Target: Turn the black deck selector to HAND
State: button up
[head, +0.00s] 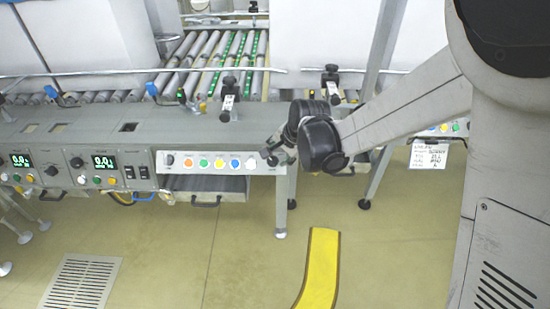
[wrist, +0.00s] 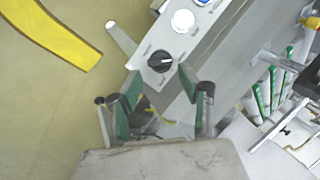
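The black deck selector (wrist: 160,62) is a round knob on a light panel plate in the wrist view. A white mark on it points toward the right, and small labels around it are too small to read. My gripper (wrist: 163,88) is open, its two green-padded fingers spread to either side below the knob, with nothing between them. I cannot tell how far the fingertips stand off the panel. In the head view my gripper (head: 272,155) is at the right end of the button panel (head: 208,171) and largely hides that end.
A white button (wrist: 183,21) sits close to the knob. Roller conveyors (head: 215,60) lie behind. The floor in front is open, with a yellow strip (head: 320,265).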

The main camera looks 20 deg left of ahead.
jog(key=v, duration=0.7)
dwell(0.3)
jog(key=s+d+r+n+t+h, duration=0.1)
jog(key=s+d+r, duration=0.35)
jog(key=d, duration=0.55)
jog(key=s+d+r+n+t+h, duration=0.1)
jog(key=s+d+r, duration=0.2)
jog(key=d+r, duration=0.45)
jog(key=s+d+n+t+h, duration=0.1)
jog(key=s+d+n+h, duration=0.15)
jog(key=s+d, duration=1.2)
notch_tip(320, 180, up, 13)
jog(key=p, duration=1.3)
jog(key=shift+w+d+t+p, duration=0.3)
jog(key=shift+w+d+p, duration=0.05)
jog(key=shift+w, duration=0.05)
